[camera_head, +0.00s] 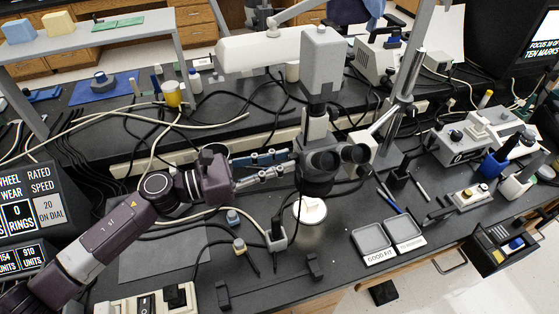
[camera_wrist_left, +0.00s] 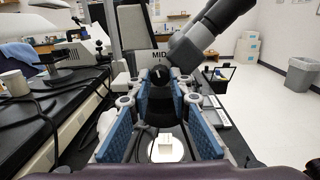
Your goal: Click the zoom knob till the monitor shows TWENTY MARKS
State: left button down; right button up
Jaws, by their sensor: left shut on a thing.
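The microscope (camera_head: 322,62) stands in the middle of the bench, eyepieces toward the front. My left gripper (camera_head: 286,162) reaches its left side at head height. In the left wrist view its blue-padded fingers (camera_wrist_left: 160,97) are shut on the dark zoom knob (camera_wrist_left: 161,82), one on each side. A "MID" label (camera_wrist_left: 158,55) shows just above the knob. In the head view the fingers and the microscope body hide the knob. The monitor (camera_head: 541,48) at the upper right reads "TEN MARKS" under a partly cut-off "FOCUS" line. My right gripper is not in view.
Below the microscope head a round white stage (camera_head: 310,210) carries a small pale piece. Two trays, one labelled "GOOD FIT" (camera_head: 371,239), lie to the right. Cables cross the bench behind and left of my arm. A dark display (camera_head: 32,217) stands at the left edge.

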pick_arm(q)
jog(key=shift+n, duration=0.3)
jog(key=n+p, duration=0.1)
jog(key=n, duration=0.1)
jog(key=shift+r+n, duration=0.1)
jog(key=shift+n, duration=0.3)
jog(key=n+p, duration=0.1)
jog(key=n, duration=0.2)
jog(key=shift+n, duration=0.3)
jog(key=n+p, duration=0.2)
jog(key=n, duration=0.2)
jog(key=shift+w, duration=0.1)
jog(key=shift+n+p, duration=0.65)
jog(key=shift+n, duration=1.35)
jog(key=c, duration=1.8)
grip_release()
jog(key=shift+o, duration=0.2)
jog(key=shift+g, duration=0.4)
